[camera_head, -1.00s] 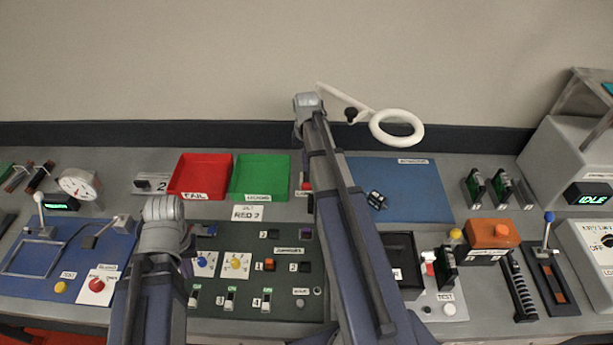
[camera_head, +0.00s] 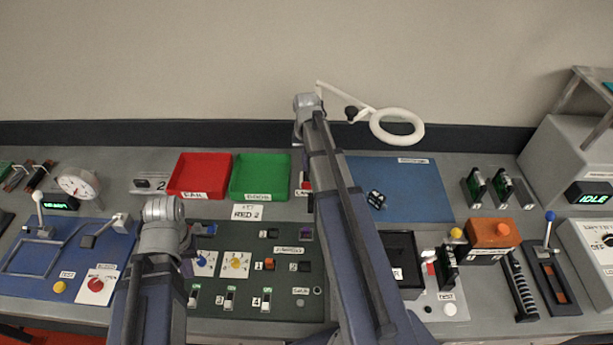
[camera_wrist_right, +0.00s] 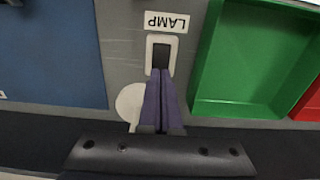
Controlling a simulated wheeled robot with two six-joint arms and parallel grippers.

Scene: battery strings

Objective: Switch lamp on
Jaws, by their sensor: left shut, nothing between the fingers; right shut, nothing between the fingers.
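The lamp switch (camera_wrist_right: 161,57) is a dark rocker in a pale frame, under a label reading LAMP (camera_wrist_right: 167,22) in the right wrist view. My right gripper (camera_wrist_right: 159,76) is shut and empty, its purple fingertips at the near edge of the rocker; I cannot tell whether they touch it. In the head view my right arm largely hides this spot. The magnifier lamp (camera_head: 397,112) has a white ring on a jointed arm at the back; I see no clear glow. My left gripper (camera_head: 189,245) is shut and empty beside the dark green panel, partly hidden by its wrist.
A green tray (camera_head: 260,158) and a red tray (camera_head: 200,157) stand left of my right arm. A blue mat (camera_head: 410,190) lies to its right with a small dark part (camera_head: 376,199) on it. The lamp's round base (camera_wrist_right: 130,101) is close beside my right fingers.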

